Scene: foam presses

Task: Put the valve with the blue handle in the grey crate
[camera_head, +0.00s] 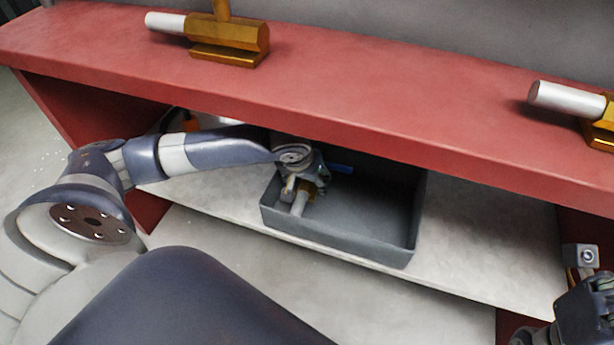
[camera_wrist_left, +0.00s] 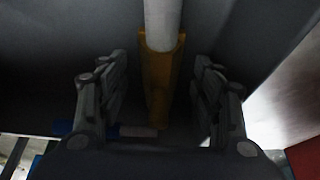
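The grey crate (camera_head: 340,238) stands on the pale lower shelf, under the red top. A valve with a brass body (camera_wrist_left: 157,85) and a white pipe (camera_head: 299,203) lies inside its left part. A blue handle (camera_head: 340,168) shows just right of my left gripper (camera_head: 300,190), which reaches down into the crate. In the left wrist view, the fingers of my left gripper (camera_wrist_left: 160,105) are apart on either side of the brass body, with gaps to it. My right gripper (camera_head: 575,320) is cut off at the lower right, and its fingers cannot be made out.
Two other brass valves with white ends sit on the red top, one at the left (camera_head: 230,38) and one at the right edge (camera_head: 602,125). The red top (camera_head: 340,105) overhangs the crate's back. The crate's right half is empty. The lower shelf (camera_head: 480,235) is clear right of it.

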